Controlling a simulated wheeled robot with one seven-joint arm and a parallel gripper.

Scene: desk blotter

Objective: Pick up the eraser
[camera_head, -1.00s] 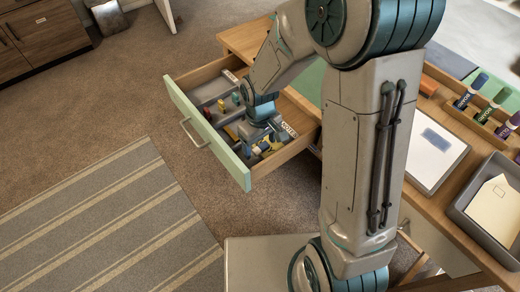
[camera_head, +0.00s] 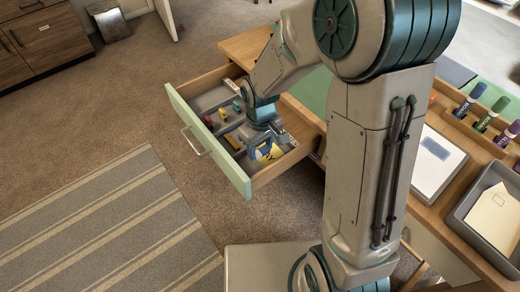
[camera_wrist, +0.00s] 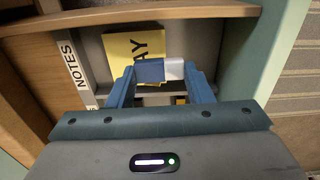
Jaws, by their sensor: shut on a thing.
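The eraser (camera_wrist: 160,71), with a blue sleeve and a white end, is held crosswise between the blue fingers of my gripper (camera_wrist: 162,76) in the wrist view. My gripper is shut on it, over the open drawer. In the head view my gripper (camera_head: 259,148) is above the drawer's near right part, and I cannot make out the eraser there. The drawer (camera_head: 210,150) is pulled out and has a pale green front.
A yellow note pad (camera_wrist: 122,46) lies in the drawer below the eraser, beside a white strip marked NOTES (camera_wrist: 73,66). Several small items lie in other compartments. The desk (camera_head: 243,47) adjoins the drawer; a grey tray (camera_head: 460,213) and markers (camera_head: 490,115) stand at right.

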